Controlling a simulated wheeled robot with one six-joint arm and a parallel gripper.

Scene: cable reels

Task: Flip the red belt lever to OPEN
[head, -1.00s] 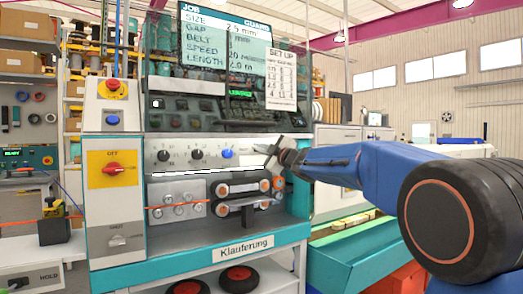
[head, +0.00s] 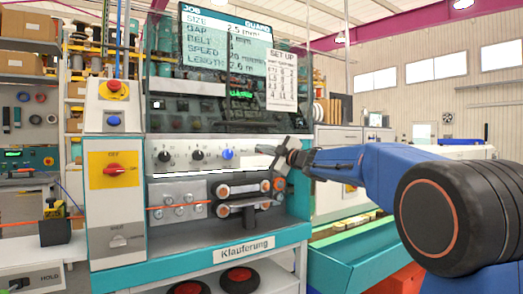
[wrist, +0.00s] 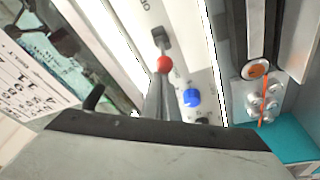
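The red belt lever shows in the wrist view as a red ball knob (wrist: 164,64) on a short stem from a grey base (wrist: 160,38) on the pale panel. My gripper (wrist: 163,80) has its two grey fingers side by side with hardly a gap, their tips at or very near the ball; I cannot tell whether they touch it. The ball is not between the fingers. In the head view my gripper (head: 278,154) is at the right end of the machine's control panel (head: 180,158), and the lever is hidden or too small to make out there.
A blue knob (wrist: 192,97) sits close beside the fingers on the panel. Below the panel are the belt rollers (head: 245,188) and an orange cable (head: 165,206). The display guard (head: 225,90) with a set-up sheet (head: 282,80) stands above my gripper.

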